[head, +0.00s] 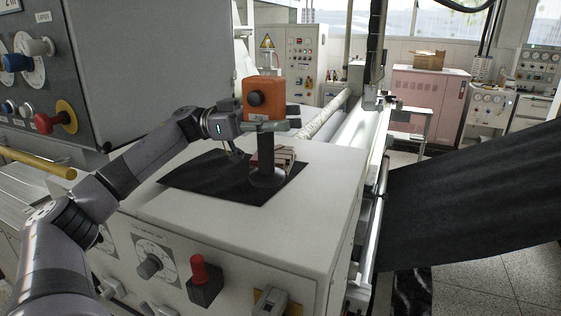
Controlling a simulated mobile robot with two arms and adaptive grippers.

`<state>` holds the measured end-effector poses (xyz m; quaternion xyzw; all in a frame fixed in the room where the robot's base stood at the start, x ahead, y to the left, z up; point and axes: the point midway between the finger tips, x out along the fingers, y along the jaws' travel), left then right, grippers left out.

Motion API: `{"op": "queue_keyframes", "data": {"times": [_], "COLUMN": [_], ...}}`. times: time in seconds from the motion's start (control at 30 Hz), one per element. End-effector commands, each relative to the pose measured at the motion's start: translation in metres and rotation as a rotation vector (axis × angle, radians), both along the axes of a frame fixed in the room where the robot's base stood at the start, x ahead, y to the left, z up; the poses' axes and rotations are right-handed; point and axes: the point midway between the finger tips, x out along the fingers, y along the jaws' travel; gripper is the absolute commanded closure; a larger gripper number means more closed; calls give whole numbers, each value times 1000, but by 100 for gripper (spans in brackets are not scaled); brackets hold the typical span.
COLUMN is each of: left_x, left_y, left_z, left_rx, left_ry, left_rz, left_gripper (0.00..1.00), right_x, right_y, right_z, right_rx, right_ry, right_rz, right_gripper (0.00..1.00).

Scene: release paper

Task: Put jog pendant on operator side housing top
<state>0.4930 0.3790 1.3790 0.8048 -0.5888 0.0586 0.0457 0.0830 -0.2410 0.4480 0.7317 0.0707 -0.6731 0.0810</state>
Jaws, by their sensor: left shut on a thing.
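The jog pendant (264,97) appears to be the orange box with a black round button. A dark upright post (266,150) with a round base shows directly below it, over a black mat; I cannot tell whether the post is part of the pendant or whether its base touches the mat. My left gripper (268,126) comes in from the left and is shut on the pendant just under the orange box. The white operator side housing (235,225) carries the black mat (205,180) on its top. My right gripper is not in view.
A small stack of blocks (286,158) sits behind the post. The housing front has a dial, a red knob (199,268) and switches. A grey control panel (120,75) stands at the left. Rollers and black web (470,195) lie to the right. The housing top's front strip is clear.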

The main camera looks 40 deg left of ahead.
Motion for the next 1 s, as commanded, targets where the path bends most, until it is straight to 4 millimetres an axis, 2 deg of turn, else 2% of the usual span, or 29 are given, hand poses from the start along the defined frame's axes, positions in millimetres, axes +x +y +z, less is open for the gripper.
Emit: {"op": "queue_keyframes", "data": {"times": [0.1, 0.27, 0.53, 0.97, 1.0], "left_x": [-1, -1, -1, -1, 0], "left_y": [0, 0, 0, 0, 0], "left_z": [-19, -30, -62, -70, -72], "left_rx": [-1, -1, -3, -2, 1], "left_ry": [1, -4, -1, -5, -2], "left_rz": [0, 1, -1, 0, -1], "left_gripper": [100, 100, 100, 100, 59], "right_x": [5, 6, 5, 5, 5], "right_y": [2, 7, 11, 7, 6], "right_z": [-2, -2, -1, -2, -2], "right_rx": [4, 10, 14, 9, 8], "right_ry": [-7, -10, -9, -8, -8], "right_rz": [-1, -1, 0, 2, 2], "right_gripper": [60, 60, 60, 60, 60]}}
